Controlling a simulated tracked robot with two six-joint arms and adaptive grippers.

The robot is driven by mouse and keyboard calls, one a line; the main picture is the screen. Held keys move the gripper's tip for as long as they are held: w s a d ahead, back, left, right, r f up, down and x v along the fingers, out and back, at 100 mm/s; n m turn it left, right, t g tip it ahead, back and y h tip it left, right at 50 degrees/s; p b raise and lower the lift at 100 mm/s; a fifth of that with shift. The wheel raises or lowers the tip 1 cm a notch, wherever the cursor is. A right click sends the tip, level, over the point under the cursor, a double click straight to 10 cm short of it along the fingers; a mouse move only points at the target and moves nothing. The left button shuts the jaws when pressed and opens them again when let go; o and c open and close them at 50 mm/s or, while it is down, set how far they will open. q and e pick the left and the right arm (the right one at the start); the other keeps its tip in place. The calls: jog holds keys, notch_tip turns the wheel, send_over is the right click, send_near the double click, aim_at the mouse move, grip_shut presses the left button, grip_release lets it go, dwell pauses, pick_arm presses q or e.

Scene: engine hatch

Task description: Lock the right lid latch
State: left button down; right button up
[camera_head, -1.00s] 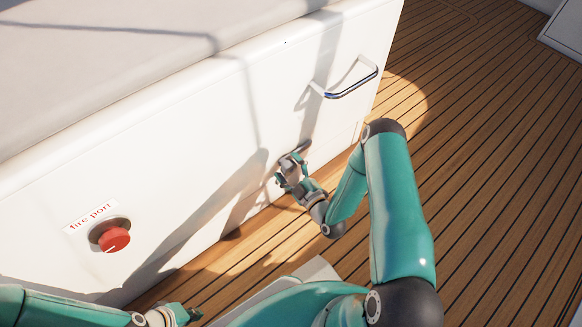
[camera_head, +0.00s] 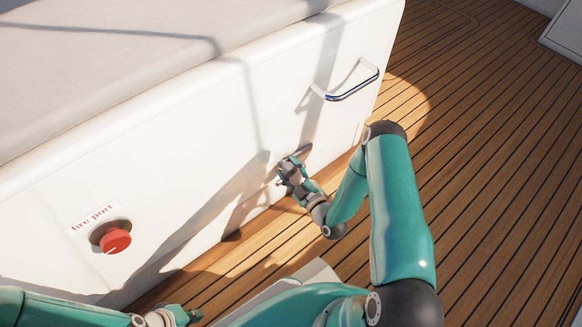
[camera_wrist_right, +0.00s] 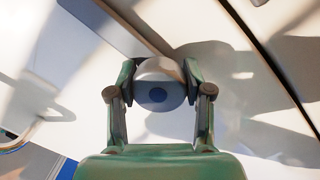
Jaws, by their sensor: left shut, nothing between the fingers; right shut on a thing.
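The right lid latch (camera_wrist_right: 157,72) shows in the right wrist view as a rounded pale piece with a blue disc on its near face. My right gripper (camera_wrist_right: 155,88) is shut on it, with one finger on each side. In the head view my right gripper (camera_head: 285,167) is against the lower part of the white front panel, below the metal handle, and hides most of the latch. Whether the latch is locked cannot be told. My left gripper (camera_head: 192,315) is shut and empty at the bottom edge of the head view.
A metal handle (camera_head: 352,88) stands out from the white panel (camera_head: 215,130) above my right gripper. A red fire port knob (camera_head: 115,241) is at the lower left of the panel. The wooden deck (camera_head: 480,190) to the right is clear.

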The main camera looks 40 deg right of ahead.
jog(key=m+p, duration=0.1)
jog(key=m, duration=0.2)
jog(key=shift+s+a+m+g, duration=0.1)
jog(key=shift+m+g, duration=0.2)
jog(key=m+p, duration=0.1)
jog(key=m, duration=0.3)
jog(key=shift+y, duration=0.3)
jog(key=m, duration=0.2)
jog(key=m+p, duration=0.1)
jog(key=m, duration=0.1)
jog(key=shift+m+g+y, duration=0.3)
jog(key=shift+m+y, duration=0.3)
jog(key=shift+m, duration=1.7)
jog(key=shift+d, duration=0.2)
jog(key=o, duration=1.2)
jog(key=shift+a, duration=0.1)
